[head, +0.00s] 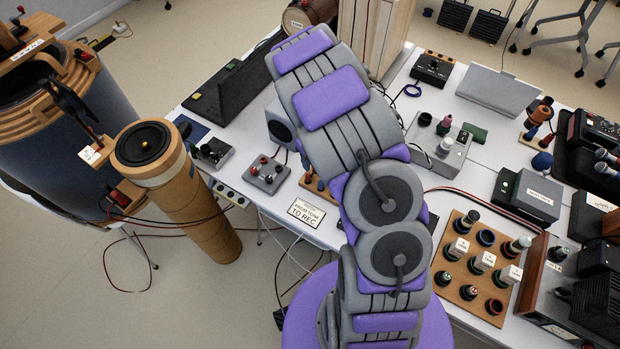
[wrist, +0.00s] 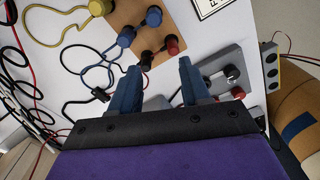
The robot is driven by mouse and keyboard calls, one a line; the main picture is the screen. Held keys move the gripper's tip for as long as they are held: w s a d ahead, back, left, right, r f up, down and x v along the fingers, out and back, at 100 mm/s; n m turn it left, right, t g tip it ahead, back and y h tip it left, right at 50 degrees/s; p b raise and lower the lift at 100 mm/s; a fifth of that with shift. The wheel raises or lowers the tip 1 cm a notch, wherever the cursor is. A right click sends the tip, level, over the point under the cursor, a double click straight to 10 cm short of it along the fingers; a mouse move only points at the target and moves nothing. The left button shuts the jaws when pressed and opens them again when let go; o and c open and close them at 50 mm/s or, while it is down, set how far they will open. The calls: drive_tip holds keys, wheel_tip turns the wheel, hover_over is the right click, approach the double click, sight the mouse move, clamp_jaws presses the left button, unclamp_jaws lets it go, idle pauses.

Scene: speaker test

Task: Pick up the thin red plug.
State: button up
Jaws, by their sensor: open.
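In the wrist view, a small red cylinder (wrist: 172,45) that looks like the red plug stands at the edge of a wooden board (wrist: 125,15). A dark brown cylinder (wrist: 147,60) and blue pieces (wrist: 154,17) are beside it on the board. My gripper (wrist: 160,67) is open and empty, its two dark blue fingers apart. The red cylinder shows just beyond the gap between the fingertips, apart from both. In the head view my arm hides the gripper and most of this spot.
A grey box with knobs (wrist: 232,72) stands right of the fingers in the wrist view, with a white sign (wrist: 207,6) beyond. Cables (wrist: 92,75) lie at left. In the head view, a large wooden cylinder (head: 185,205) stands left of the table.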

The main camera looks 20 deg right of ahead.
sight(309, 174)
drive_tip(key=shift+f, duration=0.9)
drive_tip(key=shift+a+f, duration=0.2)
drive_tip(key=shift+f, duration=0.15)
drive_tip(key=shift+a+f+b, duration=0.45)
drive_tip(key=shift+a+f, duration=0.3)
drive_tip(key=shift+a, duration=0.35)
drive_tip(key=f, duration=0.2)
drive_tip(key=f+b, duration=0.1)
drive_tip(key=shift+s+d+f, duration=0.1)
drive_tip(key=shift+d+f, duration=0.15)
drive_tip(key=shift+f, duration=0.05)
drive_tip(key=shift+d+f, duration=0.3)
drive_tip(key=shift+d, duration=0.15)
drive_tip(key=shift+a+r, duration=0.1)
drive_tip(key=shift+a, duration=0.4)
drive_tip(key=shift+c, duration=0.7)
drive_tip(key=shift+a, duration=0.3)
drive_tip(key=c, duration=0.3)
drive_tip(key=shift+d, duration=0.55)
clamp_jaws()
